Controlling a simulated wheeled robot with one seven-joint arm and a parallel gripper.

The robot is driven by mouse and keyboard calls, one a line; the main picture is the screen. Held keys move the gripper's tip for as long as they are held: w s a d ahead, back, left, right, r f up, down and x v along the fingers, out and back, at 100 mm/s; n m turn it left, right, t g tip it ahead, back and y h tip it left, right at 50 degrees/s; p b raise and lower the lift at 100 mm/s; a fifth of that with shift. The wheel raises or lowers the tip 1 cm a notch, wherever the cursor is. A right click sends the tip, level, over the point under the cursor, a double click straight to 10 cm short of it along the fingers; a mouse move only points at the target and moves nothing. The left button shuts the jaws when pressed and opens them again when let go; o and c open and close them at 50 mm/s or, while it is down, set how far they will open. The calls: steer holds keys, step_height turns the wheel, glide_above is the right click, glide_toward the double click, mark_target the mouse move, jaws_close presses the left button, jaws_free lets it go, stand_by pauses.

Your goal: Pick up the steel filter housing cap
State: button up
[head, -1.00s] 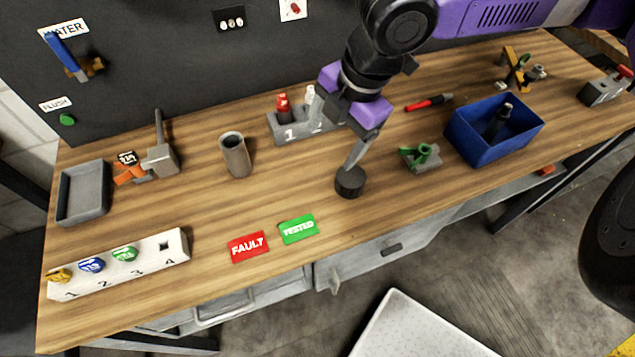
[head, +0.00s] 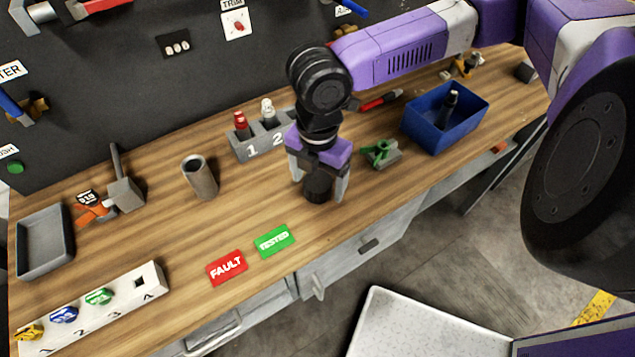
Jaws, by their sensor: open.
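A short, dark round cylinder (head: 318,188), which looks like the filter housing cap, stands on the wooden bench in the head view, near the bench's front edge. My gripper (head: 320,186) points down over it, with one finger on its left and the other on its right. The jaws are open, and the cap sits between the fingers. I cannot tell whether either finger touches it. The wrist above hides part of the cap's top.
A grey holder (head: 250,148) with red and white bottles stands behind my gripper. A green clamp-like part (head: 381,154) and a blue bin (head: 446,120) are to the right. Red FAULT (head: 227,267) and green TESTED (head: 274,240) plates lie front left.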

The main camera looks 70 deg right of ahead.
steer(key=shift+f, duration=0.15)
steer(key=c, duration=1.4)
steer(key=shift+c, duration=0.2)
